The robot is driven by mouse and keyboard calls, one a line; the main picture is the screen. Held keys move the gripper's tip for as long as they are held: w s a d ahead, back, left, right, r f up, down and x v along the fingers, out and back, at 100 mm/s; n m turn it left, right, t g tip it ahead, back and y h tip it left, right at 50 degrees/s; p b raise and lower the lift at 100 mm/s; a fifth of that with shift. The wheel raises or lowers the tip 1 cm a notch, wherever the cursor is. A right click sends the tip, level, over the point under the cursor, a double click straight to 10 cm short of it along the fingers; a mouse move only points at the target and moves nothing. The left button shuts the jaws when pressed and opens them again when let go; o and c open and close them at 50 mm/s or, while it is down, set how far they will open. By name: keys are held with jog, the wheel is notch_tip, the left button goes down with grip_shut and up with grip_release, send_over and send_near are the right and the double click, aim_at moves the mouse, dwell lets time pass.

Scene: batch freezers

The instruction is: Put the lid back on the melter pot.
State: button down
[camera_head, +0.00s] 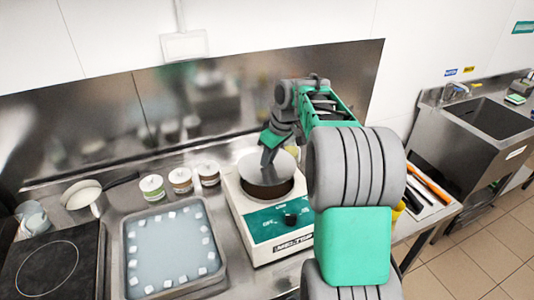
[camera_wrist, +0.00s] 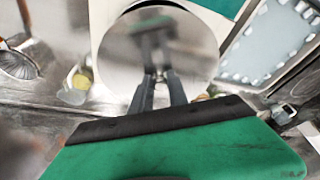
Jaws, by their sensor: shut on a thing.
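The melter pot (camera_head: 269,190) sits in a white and green heating unit (camera_head: 280,225) on the steel counter. Its dark brown front part shows below the lid. The round, shiny metal lid (camera_head: 287,162) is over the pot, set slightly towards its back; I cannot tell whether it touches the rim. My gripper (camera_head: 268,160) points down at the lid's middle. In the wrist view, my gripper (camera_wrist: 160,78) is shut on the lid's small knob, and the lid (camera_wrist: 190,50) fills the upper middle. The knob is mostly hidden between the fingers.
A steel tray (camera_head: 117,250) with pale liquid and white cubes lies left of the unit. Several small jars (camera_head: 181,180) stand behind it. A saucepan (camera_head: 82,195) and black hob (camera_head: 50,265) are far left. A sink (camera_head: 490,118) is at right. The steel backsplash (camera_head: 120,110) rises behind.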

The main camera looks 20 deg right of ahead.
aim_at(271, 167)
notch_tip(271, 167, down, 6)
jog(key=b, duration=0.4)
jog(key=shift+r, duration=0.2)
jog(key=shift+f, duration=0.1)
jog(key=shift+s, duration=0.1)
dwell(0.3)
jog(key=shift+f, duration=0.15)
dwell(1.1)
jog(key=c, duration=0.7)
grip_release()
